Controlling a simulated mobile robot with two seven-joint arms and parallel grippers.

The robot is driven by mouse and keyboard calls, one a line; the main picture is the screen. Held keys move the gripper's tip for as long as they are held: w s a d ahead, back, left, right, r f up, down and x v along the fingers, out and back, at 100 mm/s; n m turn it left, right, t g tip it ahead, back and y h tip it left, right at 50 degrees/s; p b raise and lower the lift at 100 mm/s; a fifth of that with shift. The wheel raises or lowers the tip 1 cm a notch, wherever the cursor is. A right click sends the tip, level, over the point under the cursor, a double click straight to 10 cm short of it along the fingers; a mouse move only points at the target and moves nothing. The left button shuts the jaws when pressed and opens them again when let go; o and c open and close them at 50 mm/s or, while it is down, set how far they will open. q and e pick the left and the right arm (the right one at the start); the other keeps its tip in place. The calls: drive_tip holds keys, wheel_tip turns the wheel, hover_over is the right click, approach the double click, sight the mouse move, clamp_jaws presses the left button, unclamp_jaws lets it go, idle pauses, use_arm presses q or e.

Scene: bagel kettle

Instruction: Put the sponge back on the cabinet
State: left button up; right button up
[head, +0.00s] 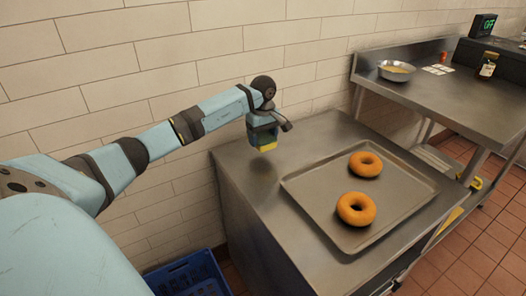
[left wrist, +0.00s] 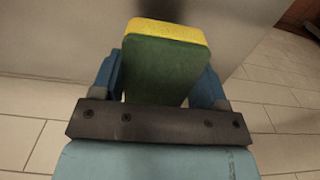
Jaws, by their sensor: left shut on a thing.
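The sponge (left wrist: 162,65), green with a yellow layer, is held between the two blue fingers of my left gripper (left wrist: 163,85) in the left wrist view. In the head view my left gripper (head: 263,134) hangs above the back left part of the steel cabinet (head: 238,168). The sponge's yellow end (head: 267,147) shows below the fingers there. A shadow lies on the cabinet top below it, and the sponge seems a little above the surface. My right gripper is not in view.
A metal tray (head: 312,212) with two bagels (head: 365,164) (head: 356,208) covers much of the cabinet top. A blue crate (head: 190,276) stands on the floor at left. A higher steel table (head: 445,100) with a bowl (head: 396,71) and a jar (head: 487,66) is at right. The tiled wall is behind.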

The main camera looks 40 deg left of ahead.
sight(263, 156)
use_arm(q)
wheel_tip(263, 156, down, 4)
drive_tip(key=shift+b, duration=0.5)
drive_tip(key=shift+f, duration=0.35)
drive_tip(key=shift+r, duration=0.1)
drive_tip(key=o, duration=0.9)
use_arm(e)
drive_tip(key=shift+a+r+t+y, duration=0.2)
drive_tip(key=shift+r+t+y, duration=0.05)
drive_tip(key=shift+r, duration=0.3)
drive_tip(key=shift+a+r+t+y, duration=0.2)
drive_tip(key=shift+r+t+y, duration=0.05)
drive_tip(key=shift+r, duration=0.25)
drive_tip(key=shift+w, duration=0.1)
